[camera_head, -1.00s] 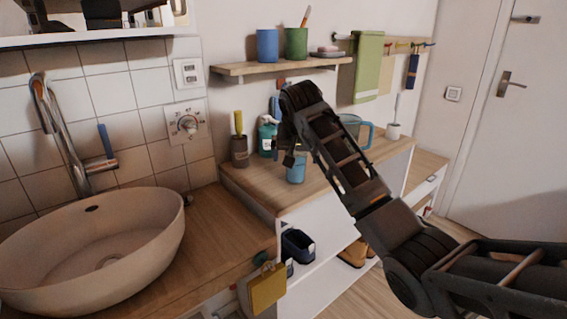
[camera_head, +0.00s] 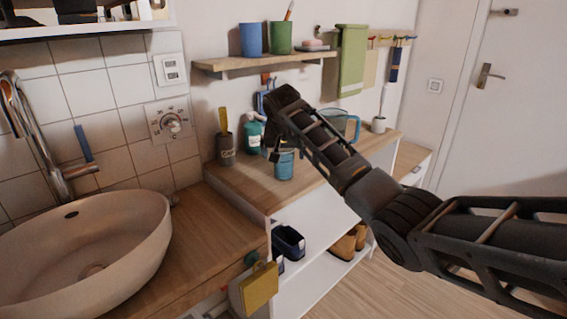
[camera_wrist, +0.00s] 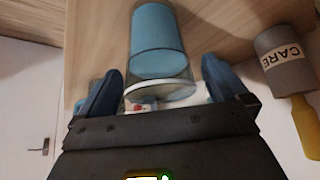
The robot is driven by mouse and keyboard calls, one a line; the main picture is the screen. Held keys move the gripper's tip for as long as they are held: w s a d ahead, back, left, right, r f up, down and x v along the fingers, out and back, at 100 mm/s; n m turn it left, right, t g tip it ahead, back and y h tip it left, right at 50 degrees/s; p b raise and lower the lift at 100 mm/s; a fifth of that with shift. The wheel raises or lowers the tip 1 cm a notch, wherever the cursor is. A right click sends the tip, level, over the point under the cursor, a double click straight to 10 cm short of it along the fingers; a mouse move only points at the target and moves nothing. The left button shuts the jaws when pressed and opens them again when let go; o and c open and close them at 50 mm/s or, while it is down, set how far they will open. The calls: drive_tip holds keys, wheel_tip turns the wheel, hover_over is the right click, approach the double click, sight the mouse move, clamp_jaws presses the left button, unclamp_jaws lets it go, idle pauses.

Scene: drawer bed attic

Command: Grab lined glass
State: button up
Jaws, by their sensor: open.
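The glass (camera_head: 285,167), blue with a clear upper part, stands on the wooden counter (camera_head: 235,185). It also shows in the wrist view (camera_wrist: 157,38), at the upper middle, with its clear rim towards me. My gripper (camera_head: 274,152) is close by the glass in the head view, partly hidden by my arm. In the wrist view its two blue fingers (camera_wrist: 163,78) are spread apart, one to each side of the glass's rim end. Gaps show between the fingers and the glass.
A grey-brown cup with a yellow brush (camera_head: 226,150) and a teal bottle (camera_head: 253,135) stand left of the glass. A clear blue-rimmed pitcher (camera_head: 345,125) is behind my arm. A wall shelf (camera_head: 265,62) hangs above; a sink (camera_head: 90,245) is at left.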

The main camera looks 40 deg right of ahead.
drive_tip(key=c, duration=1.1)
